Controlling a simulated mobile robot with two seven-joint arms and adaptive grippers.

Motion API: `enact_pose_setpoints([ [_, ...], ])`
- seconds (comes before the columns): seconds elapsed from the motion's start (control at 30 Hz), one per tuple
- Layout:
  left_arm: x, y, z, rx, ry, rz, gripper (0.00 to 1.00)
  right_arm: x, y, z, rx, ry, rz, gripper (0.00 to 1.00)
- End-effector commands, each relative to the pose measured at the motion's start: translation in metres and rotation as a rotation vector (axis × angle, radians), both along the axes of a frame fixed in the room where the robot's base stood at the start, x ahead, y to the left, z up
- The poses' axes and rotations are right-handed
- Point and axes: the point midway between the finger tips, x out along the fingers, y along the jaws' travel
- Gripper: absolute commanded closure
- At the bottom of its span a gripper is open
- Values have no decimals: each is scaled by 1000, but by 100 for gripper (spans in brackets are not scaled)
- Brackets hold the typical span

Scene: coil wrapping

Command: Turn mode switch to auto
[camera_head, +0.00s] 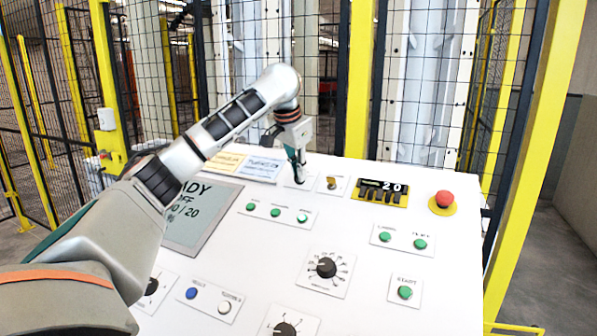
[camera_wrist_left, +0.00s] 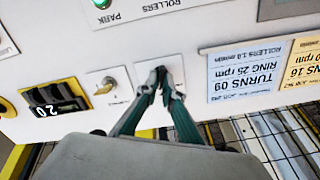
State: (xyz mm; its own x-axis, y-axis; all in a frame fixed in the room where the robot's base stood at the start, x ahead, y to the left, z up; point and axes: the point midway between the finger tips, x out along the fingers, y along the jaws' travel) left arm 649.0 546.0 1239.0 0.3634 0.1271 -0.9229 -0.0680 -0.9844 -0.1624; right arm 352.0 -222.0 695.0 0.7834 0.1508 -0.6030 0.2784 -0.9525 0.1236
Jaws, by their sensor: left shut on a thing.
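My left gripper (camera_head: 298,163) reaches over the back part of the white control panel (camera_head: 250,250). Its fingertips close together on a small white plate (camera_head: 304,184) between the job cards and a brass-coloured key-type switch (camera_head: 332,182). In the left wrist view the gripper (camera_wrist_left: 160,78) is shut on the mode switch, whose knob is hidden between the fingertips. The plate (camera_wrist_left: 174,64) shows behind them, and its label and the switch position cannot be read. The brass-coloured switch (camera_wrist_left: 104,87) stands beside the fingers, apart from them. My right gripper is not in view.
A counter (camera_head: 382,191) reading 20 and a red emergency button (camera_head: 443,200) sit to the right. Green buttons (camera_head: 276,212) and a black dial (camera_head: 326,267) are nearer. Yellow-framed mesh fencing (camera_head: 358,80) stands behind the panel. The space above the panel's right half is clear.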

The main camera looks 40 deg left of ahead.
Motion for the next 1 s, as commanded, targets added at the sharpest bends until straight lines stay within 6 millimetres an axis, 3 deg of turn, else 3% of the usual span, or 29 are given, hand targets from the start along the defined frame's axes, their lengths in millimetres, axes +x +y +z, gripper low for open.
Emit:
enact_pose_setpoints([
  [0.5, 0, -1, 0, 130, 41, -304, 100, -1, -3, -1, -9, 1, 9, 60],
  [1.0, 0, -1, 0, 155, 49, -360, 100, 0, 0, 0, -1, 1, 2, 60],
])
